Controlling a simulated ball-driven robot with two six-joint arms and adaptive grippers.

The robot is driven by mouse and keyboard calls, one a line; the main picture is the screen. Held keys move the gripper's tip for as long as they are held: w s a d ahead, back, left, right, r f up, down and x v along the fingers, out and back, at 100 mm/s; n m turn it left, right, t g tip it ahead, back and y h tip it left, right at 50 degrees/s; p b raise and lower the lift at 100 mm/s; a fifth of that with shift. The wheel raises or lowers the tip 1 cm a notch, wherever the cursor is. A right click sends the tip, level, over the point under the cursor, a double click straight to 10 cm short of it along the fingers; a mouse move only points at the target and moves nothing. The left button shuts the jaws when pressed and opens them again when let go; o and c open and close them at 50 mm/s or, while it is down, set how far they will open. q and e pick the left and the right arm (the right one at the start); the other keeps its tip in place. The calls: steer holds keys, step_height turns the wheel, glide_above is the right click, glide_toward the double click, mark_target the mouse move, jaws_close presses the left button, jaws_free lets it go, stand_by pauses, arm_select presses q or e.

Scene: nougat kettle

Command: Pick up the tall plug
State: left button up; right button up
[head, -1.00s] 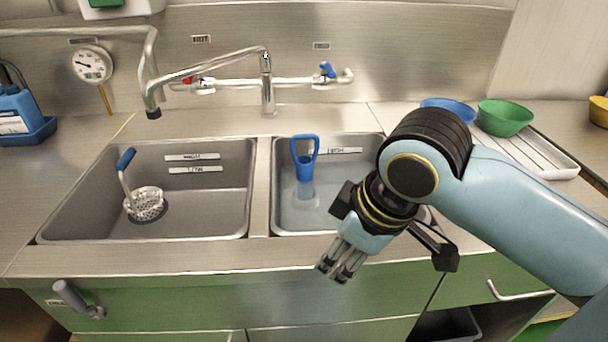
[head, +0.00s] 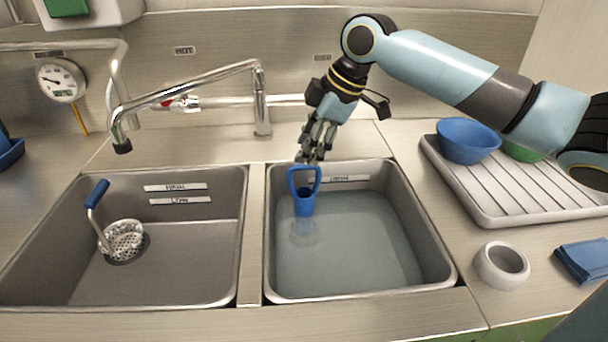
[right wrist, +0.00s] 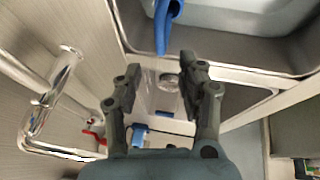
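The tall plug (head: 304,201) is blue with a looped handle on top. It stands upright in the water at the back left of the right sink (head: 452,262), and its lower end is blurred by the water. My right gripper (head: 307,158) is just above and behind the loop in the head view. In the right wrist view its two fingers (right wrist: 158,75) are apart with nothing between them. The blue plug handle (right wrist: 165,25) shows beyond the fingertips there, apparently apart from them. My left gripper is not in view.
The left sink (head: 200,280) holds a strainer (head: 123,240) with a blue handle. A swing tap (head: 190,88) reaches over its back.

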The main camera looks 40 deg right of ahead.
mark_target(297, 168)
steer(key=shift+x, duration=0.9)
steer(key=x, duration=0.5)
steer(key=shift+s+d+f, duration=0.15)
steer(key=shift+d, duration=0.05)
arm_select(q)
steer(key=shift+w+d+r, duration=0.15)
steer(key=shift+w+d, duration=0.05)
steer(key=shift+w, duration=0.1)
arm_select(e)
jaws_close()
